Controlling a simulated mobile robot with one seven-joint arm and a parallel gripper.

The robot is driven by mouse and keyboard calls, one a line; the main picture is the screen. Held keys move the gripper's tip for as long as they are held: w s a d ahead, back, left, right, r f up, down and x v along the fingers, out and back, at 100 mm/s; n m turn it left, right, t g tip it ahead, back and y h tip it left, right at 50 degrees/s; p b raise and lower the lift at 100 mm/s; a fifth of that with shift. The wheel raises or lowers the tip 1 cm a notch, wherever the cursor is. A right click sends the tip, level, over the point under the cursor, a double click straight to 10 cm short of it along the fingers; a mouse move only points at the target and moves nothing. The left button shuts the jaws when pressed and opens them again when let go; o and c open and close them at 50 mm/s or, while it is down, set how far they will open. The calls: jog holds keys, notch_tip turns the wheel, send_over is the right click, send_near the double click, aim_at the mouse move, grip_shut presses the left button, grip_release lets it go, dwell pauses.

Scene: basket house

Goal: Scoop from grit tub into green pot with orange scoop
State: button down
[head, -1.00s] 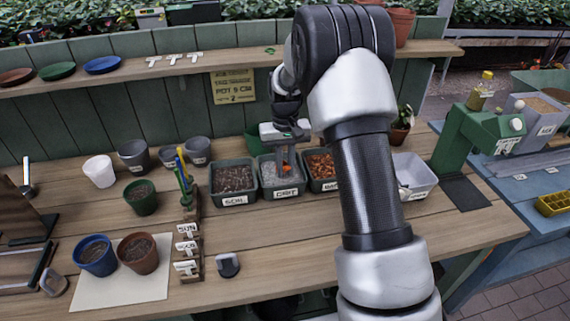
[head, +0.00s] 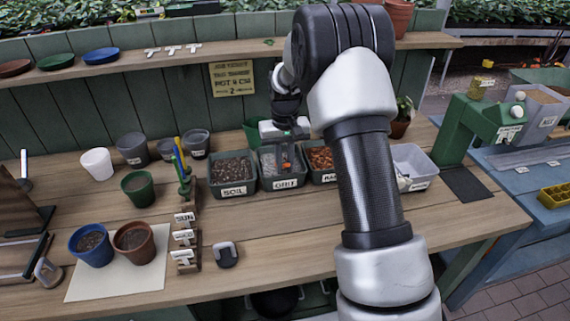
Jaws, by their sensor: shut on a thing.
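The grit tub (head: 285,184) stands in the row of dark tubs at the back of the bench, labelled GRIT and holding grey grit. My gripper (head: 286,150) is above it, pointing down, shut on the orange scoop (head: 286,164). Only a little orange shows at the tub; the scoop's lower part is hidden, and I cannot tell whether it is in the grit. The green pot (head: 139,190) stands upright on the bench to the left, with dark contents in it.
The soil tub (head: 233,190) adjoins on the left and a bark-like tub (head: 321,176) on the right, partly behind my arm. A rack with labels and upright tools (head: 186,220) stands between the green pot and the tubs. Blue (head: 92,246) and terracotta (head: 134,243) pots sit on a pale mat.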

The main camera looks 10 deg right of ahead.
jog(key=f, duration=0.1)
jog(key=s+f, duration=0.1)
jog(key=f, duration=0.1)
jog(key=shift+f+g, duration=0.1)
jog(key=shift+g, duration=0.2)
jog(key=r+p, duration=0.2)
jog(key=w+r+p, duration=0.1)
jog(key=r, duration=0.1)
jog(key=shift+w+p, duration=0.1)
jog(key=shift+p, duration=0.25)
notch_tip(320, 180, up, 11)
jog(key=p, duration=0.7)
jog(key=shift+w+f+g, duration=0.15)
jog(key=shift+f+g, duration=0.05)
jog(key=shift+g, duration=0.1)
